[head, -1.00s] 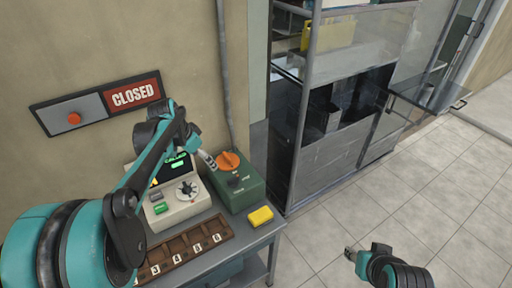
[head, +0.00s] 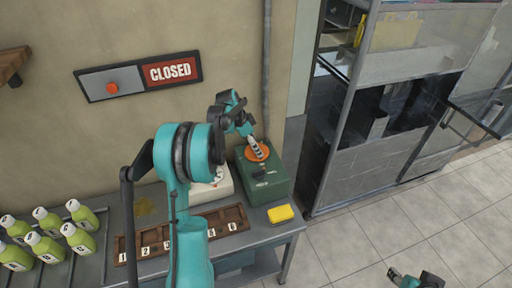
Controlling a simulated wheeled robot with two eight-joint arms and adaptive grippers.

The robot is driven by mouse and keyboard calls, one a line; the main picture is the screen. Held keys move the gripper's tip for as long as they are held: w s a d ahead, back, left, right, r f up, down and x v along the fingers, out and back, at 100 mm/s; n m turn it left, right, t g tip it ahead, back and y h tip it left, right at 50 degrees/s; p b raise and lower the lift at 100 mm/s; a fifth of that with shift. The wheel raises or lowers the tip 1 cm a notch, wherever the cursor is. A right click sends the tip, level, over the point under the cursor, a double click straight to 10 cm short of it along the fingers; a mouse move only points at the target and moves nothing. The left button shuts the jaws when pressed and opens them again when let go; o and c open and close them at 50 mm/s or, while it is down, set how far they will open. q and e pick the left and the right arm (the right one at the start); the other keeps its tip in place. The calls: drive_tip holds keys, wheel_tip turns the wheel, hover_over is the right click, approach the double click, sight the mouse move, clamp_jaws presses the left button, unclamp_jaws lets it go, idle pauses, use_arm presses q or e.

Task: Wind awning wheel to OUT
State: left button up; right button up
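An orange round wheel (head: 263,154) sits on top of a green box (head: 272,184) on the metal table; I take it for the awning wheel. The box has a dark handle or switch on its front slope, and its lettering is too small to read. My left gripper (head: 255,149) points down at the wheel, its fingers over or touching the wheel's upper left part. I cannot tell whether its fingers are open or grip the wheel. My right gripper (head: 394,274) is low over the floor, away from the table, with nothing visible in it.
A yellow block (head: 281,214) lies by the table's right edge. A numbered brown rack (head: 229,219) and a pale machine (head: 212,190) stand left of the box, partly behind my arm. Green bottles (head: 43,248) stand at left. A CLOSED sign (head: 170,72) hangs on the wall.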

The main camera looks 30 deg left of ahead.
use_arm(q)
drive_tip(key=shift+f, duration=0.2)
drive_tip(key=c, duration=1.2)
drive_tip(key=shift+o, duration=0.2)
drive_tip(key=shift+n, duration=0.3)
